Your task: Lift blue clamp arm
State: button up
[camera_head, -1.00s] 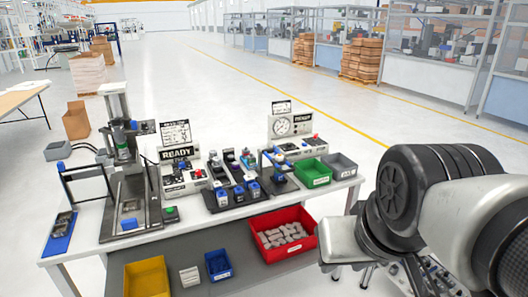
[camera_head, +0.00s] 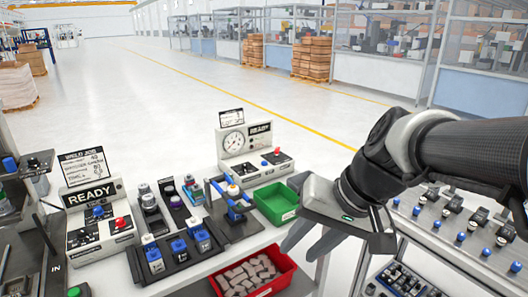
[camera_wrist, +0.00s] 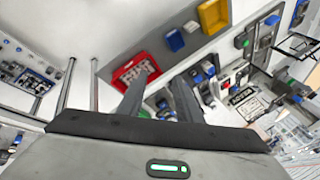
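The blue clamp arm (camera_head: 219,188) is part of a small clamp fixture on a dark base plate, near the right end of the white workbench in the head view. The clamp is hard to pick out in the wrist view, where the fingers cover part of the bench.
A green bin (camera_head: 277,201) stands between the clamp and my gripper. A gauge panel (camera_head: 247,152) stands behind, and a rack of blue-topped parts (camera_head: 171,243) lies left. Another table (camera_head: 455,238) is at right.

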jog(key=w+a+f+m+y+b, duration=0.1)
jog(key=w+a+f+y+b, duration=0.2)
jog(key=w+f+b, duration=0.35)
jog(key=m+t+y+b, duration=0.5)
jog(key=y+b, duration=0.1)
jog(key=b, duration=0.3)
send_near(250, 209)
jog(key=x, duration=1.1)
jog(key=shift+b, duration=0.4)
grip_shut()
